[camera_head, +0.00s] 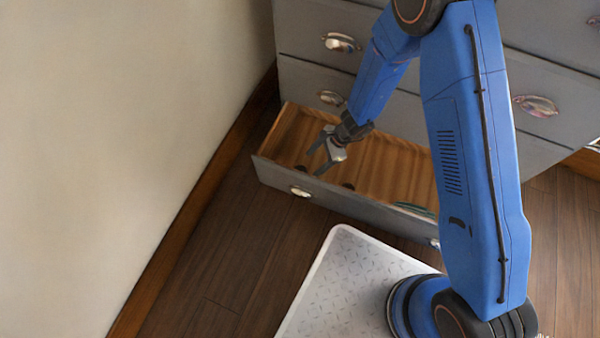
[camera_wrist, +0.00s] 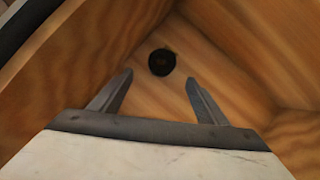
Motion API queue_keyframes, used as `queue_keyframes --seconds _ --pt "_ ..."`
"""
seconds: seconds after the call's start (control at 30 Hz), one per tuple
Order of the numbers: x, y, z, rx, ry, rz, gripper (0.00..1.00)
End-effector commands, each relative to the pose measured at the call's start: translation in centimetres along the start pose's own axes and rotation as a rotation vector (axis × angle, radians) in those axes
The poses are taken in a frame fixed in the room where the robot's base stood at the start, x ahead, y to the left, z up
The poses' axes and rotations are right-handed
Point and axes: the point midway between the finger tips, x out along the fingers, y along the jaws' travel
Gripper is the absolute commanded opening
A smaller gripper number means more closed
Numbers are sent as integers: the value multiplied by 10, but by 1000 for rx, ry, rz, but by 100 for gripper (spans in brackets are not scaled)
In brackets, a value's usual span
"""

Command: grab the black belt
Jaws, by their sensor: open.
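A small round black coil, which looks like the rolled black belt (camera_wrist: 162,62), lies on the wooden drawer floor near a corner in the wrist view. My gripper (camera_wrist: 159,80) is open and empty, with the coil beyond and roughly between its fingertips, apart from them. In the head view my gripper (camera_head: 316,163) points down into the left part of the open drawer (camera_head: 275,180). Two small dark things (camera_head: 348,186) show low in the drawer there; I cannot tell for certain which is the belt.
The drawer belongs to a grey dresser (camera_head: 300,70) with metal handles. A green item (camera_head: 415,210) lies at the drawer's right front. Drawer walls (camera_wrist: 90,60) rise close around my gripper. A pale wall (camera_head: 100,130) stands at left; dark wooden floor is clear before it.

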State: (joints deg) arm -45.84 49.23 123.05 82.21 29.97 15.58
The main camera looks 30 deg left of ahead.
Motion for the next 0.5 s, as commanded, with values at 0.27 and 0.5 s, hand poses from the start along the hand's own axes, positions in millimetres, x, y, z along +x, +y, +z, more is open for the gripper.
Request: queue_keyframes --seconds 0.27,0.5 --pt "23 0 1 0 0 0 68" --pt "48 0 10 -2 0 2 68"
